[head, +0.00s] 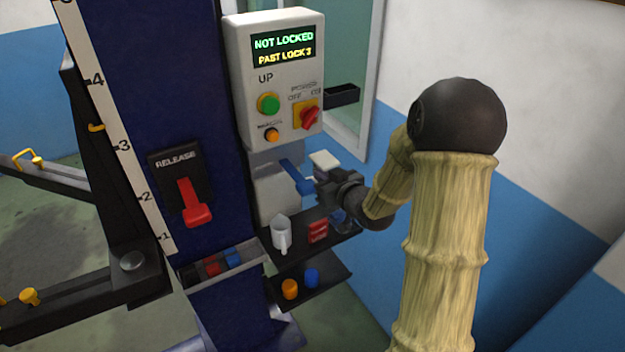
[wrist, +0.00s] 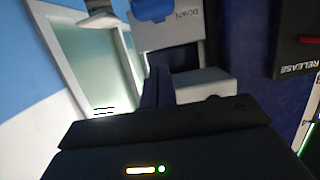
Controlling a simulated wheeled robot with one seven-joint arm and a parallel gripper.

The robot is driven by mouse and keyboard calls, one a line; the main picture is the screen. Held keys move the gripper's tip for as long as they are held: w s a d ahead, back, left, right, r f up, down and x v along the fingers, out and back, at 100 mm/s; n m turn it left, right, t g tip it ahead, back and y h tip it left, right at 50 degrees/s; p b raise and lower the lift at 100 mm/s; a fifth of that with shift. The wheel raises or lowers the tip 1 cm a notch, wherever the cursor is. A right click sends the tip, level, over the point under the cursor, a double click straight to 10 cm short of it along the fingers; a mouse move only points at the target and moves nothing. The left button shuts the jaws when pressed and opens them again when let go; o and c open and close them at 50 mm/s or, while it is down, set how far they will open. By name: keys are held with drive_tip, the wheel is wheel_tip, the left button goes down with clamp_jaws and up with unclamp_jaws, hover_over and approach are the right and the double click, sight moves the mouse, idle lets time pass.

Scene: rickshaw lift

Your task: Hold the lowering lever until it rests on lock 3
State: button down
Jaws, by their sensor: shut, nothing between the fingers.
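The blue lowering lever (head: 296,177) sticks out below the control box, and its rounded blue end (wrist: 153,9) shows by a DOWN label at the top of the wrist view. My gripper (head: 322,187) is shut and empty, right beside the lever's outer end; I cannot tell whether they touch. Its closed fingers (wrist: 158,86) point toward the DOWN plate in the wrist view. The display (head: 284,47) reads NOT LOCKED, PAST LOCK 3. The lift arm (head: 90,295) is low at the left, beside the post's number scale (head: 120,147).
A red RELEASE lever (head: 194,204) is on the blue post. The control box (head: 275,80) carries a green UP button, an orange button and a red power knob. Below are shelves with a white jug (head: 281,234), a red item (head: 318,231) and small caps. A window is behind.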

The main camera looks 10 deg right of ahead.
sight(312, 188)
drive_tip(key=w+f+p, duration=0.1)
drive_tip(key=w+f, duration=0.1)
drive_tip(key=w+a+f+p, duration=0.1)
drive_tip(key=w, duration=0.1)
drive_tip(key=shift+w+a+f, duration=0.2)
drive_tip(key=shift+w+f, duration=0.05)
drive_tip(key=shift+f, duration=0.85)
